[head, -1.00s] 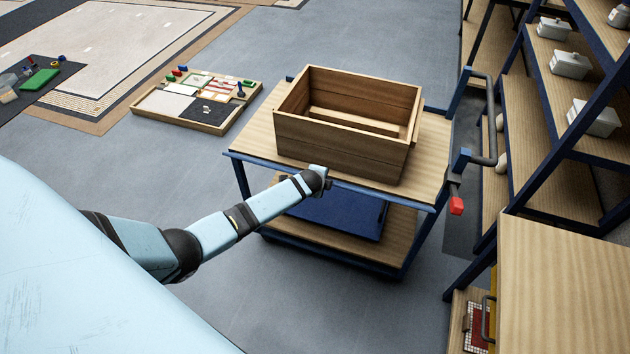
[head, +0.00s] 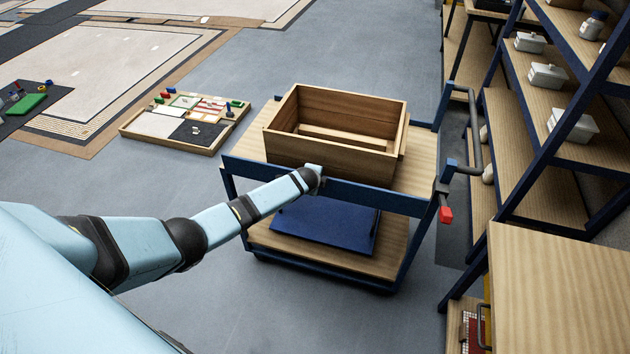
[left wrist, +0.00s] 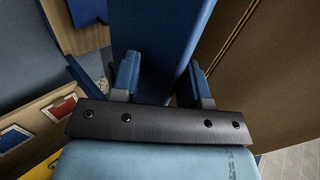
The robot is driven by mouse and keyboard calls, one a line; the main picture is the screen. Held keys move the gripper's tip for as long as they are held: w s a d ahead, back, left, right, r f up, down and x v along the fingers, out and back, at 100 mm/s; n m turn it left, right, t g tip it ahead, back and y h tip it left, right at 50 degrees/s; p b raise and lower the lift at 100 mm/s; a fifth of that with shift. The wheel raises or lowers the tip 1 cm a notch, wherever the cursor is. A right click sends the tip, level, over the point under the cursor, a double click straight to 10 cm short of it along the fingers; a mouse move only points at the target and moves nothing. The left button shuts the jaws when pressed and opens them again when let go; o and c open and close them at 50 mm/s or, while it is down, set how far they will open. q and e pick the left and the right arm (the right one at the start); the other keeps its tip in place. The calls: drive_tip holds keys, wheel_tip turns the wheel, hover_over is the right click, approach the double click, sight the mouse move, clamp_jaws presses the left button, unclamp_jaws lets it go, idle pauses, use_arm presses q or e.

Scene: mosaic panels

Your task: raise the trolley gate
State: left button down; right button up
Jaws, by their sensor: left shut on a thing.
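The trolley (head: 425,165) stands in the middle of the head view, with a wooden top and a blue frame. In the left wrist view, the fingers (left wrist: 160,85) are closed on the blue gate (left wrist: 150,35), one on each side. A red-tipped latch (head: 445,214) hangs at the trolley's right corner. My right gripper is not in view.
An open wooden crate (head: 330,152) sits on the trolley top, close behind the gate. A blue panel (head: 325,226) lies on the lower shelf. Shelving with white containers (head: 572,125) and a wooden counter (head: 560,290) stand at right.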

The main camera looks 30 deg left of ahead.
use_arm(q)
drive_tip(key=shift+w+r, duration=0.15)
drive_tip(key=shift+w, duration=0.1)
drive_tip(key=c, duration=1.1)
unclamp_jaws()
drive_tip(key=shift+c, duration=0.2)
drive_tip(key=shift+w, duration=0.1)
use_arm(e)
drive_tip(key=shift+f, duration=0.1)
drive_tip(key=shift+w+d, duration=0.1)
